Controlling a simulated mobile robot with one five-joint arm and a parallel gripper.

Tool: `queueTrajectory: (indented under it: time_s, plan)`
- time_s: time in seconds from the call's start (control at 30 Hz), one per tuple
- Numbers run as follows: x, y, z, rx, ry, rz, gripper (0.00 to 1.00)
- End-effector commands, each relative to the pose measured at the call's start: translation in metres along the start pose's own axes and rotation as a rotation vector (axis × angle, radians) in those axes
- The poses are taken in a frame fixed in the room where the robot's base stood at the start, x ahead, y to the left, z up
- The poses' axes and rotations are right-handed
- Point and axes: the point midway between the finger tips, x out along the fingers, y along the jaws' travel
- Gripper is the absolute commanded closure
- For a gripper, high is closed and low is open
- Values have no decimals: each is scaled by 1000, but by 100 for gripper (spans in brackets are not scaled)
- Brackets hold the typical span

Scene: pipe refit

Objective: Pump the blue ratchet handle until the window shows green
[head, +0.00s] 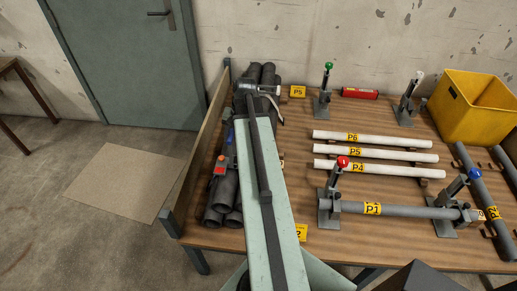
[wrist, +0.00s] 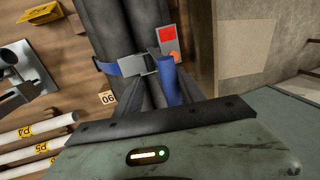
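The blue ratchet handle (wrist: 170,82) stands up from a metal buckle (wrist: 138,65) on a blue strap around a bundle of dark pipes. Beside it, the window (wrist: 167,35) shows red, with an orange spot under it. In the head view my arm hides most of the buckle.
A wooden side board (head: 196,150) stands left of the pipe bundle (head: 222,195). White pipes (head: 375,135) lie to the right, with a grey pipe (head: 400,210) between clamp stands in front. A yellow crate (head: 470,105) and a red cylinder (head: 360,93) are at the back.

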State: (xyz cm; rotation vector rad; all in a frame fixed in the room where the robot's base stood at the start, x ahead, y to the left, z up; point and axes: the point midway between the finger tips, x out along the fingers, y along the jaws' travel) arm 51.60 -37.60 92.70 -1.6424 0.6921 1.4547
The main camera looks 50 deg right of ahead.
Motion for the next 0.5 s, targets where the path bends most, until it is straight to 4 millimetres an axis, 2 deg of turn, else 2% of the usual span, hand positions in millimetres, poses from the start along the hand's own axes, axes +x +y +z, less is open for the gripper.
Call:
queueTrajectory:
  time_s: [0.1, 0.37, 0.5]
  plan:
    - [-3, 12, 0, 2, 0, 1, 56]
    - [-3, 13, 0, 0, 0, 1, 56]
    - [-2, 22, 0, 1, 1, 1, 56]
